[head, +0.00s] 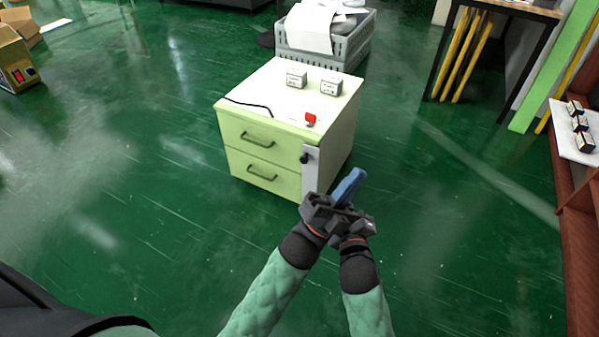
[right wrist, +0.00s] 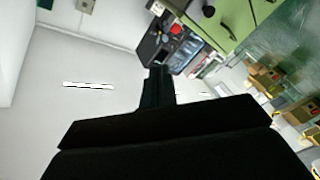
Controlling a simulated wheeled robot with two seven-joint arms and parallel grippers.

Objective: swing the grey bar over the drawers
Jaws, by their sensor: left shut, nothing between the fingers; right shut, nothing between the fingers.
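A pale cabinet (head: 337,151) with two light green drawers (head: 248,134) stands in the head view. Both drawers look closed. The grey bar (head: 311,174) is upright along the front's right edge, with a black knob or lock (head: 305,158) near its top. My left gripper (head: 346,190) is shut and empty, just right of the bar's lower end; a blue part shows at its tip. My right gripper (head: 342,219) is close behind it, partly hidden, its jaws unclear there. In the right wrist view its dark fingers (right wrist: 158,85) are together, with a green drawer front (right wrist: 222,22) beyond.
Two small white boxes (head: 297,78) (head: 331,86), a red item (head: 310,118) and a black cable (head: 250,105) lie on the cabinet top. A grey crate (head: 350,50) stands behind. The green floor left of the cabinet is clear.

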